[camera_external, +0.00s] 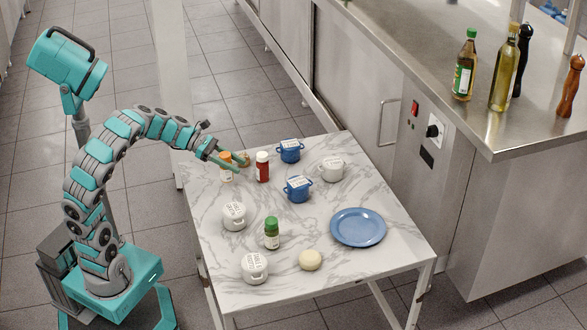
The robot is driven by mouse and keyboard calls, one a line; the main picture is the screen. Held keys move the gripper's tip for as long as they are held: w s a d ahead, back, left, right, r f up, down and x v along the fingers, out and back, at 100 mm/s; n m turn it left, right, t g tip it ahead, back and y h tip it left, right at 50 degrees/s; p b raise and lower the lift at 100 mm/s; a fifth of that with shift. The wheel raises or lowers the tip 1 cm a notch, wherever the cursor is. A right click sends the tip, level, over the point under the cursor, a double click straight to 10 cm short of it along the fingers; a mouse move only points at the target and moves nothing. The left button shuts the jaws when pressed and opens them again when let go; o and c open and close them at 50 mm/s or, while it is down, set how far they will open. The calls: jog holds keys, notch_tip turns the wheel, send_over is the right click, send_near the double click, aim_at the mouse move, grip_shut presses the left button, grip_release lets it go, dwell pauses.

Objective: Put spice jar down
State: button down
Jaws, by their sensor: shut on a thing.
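A spice jar with an orange cap (226,176) is at the back left of the marble-topped table (310,238), upright. My gripper (232,163) is at this jar, just below its cap, and is shut on it. The fingers cover part of the jar. I cannot tell whether its base touches the table top.
Just right stands a red jar with a white cap (262,168); a small brownish thing (241,157) is partly hidden by the fingers. Blue pots (298,190), white pots (234,217), a green-capped jar (272,234) and a blue plate (358,227) occupy the table. The front right is clear.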

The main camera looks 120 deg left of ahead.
notch_tip(320, 180, up, 6)
jog(key=w+d+f+m+h+p, duration=0.2)
jog(key=w+d+m+h, duration=0.15)
jog(key=w, duration=1.05)
jog(key=w+d+f+m+h+p, duration=0.1)
jog(key=w+d+m+h+p, duration=0.3)
jog(key=w, duration=1.1)
jog(key=n+y+p, duration=0.2)
jog(key=n+p, duration=0.1)
send_over(358, 232)
jog(key=shift+s+d+f+m, duration=0.1)
jog(key=shift+f+m, duration=0.15)
jog(key=shift+f, duration=0.5)
jog(key=shift+f, duration=1.8)
